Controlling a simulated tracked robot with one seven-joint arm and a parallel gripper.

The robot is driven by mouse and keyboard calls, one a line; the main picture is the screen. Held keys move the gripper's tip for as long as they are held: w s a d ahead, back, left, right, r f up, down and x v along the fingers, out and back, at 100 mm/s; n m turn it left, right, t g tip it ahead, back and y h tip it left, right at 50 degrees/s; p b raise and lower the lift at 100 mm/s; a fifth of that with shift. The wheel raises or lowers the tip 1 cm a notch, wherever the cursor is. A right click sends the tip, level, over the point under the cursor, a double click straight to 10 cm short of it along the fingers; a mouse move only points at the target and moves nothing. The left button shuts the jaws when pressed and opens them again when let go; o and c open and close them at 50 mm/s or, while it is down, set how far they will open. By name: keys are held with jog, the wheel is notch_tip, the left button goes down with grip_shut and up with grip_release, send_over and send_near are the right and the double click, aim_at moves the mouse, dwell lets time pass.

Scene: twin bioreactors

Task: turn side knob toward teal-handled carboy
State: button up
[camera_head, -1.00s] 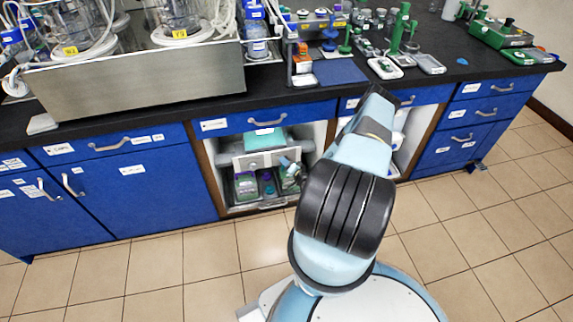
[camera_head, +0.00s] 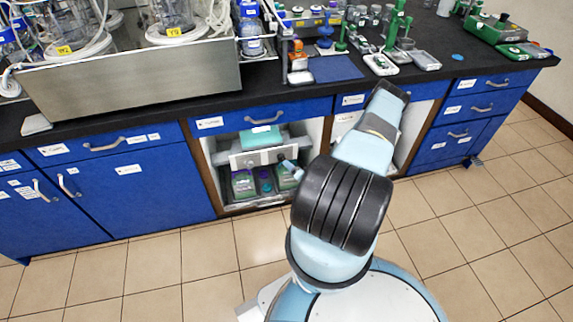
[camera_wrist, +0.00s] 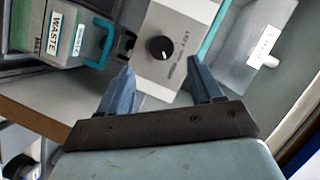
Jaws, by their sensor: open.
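The side knob (camera_wrist: 159,48) is round and black with a pale pointer mark, on a light grey panel (camera_wrist: 178,22) in the wrist view. The teal-handled carboy (camera_wrist: 60,41) stands left of the panel, with a "WASTE" label and a teal handle (camera_wrist: 104,46). My gripper (camera_wrist: 160,66) is open, with one blue finger either side of the panel's lower part. The knob lies just beyond the fingertips, between their lines, and nothing is held. In the head view the pale panel (camera_head: 247,160) shows inside the open cabinet; my arm hides part of the cabinet.
The cabinet opening has a wooden side edge (camera_head: 205,172). Bottles (camera_head: 243,184) stand low inside. A translucent bin (camera_wrist: 250,55) with a white label lies right of the panel. Blue drawers (camera_head: 110,142) flank the opening, and the black counter (camera_head: 150,106) overhangs it. The tiled floor is clear.

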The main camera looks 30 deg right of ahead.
jog(key=v, duration=0.6)
jog(key=shift+s, duration=0.4)
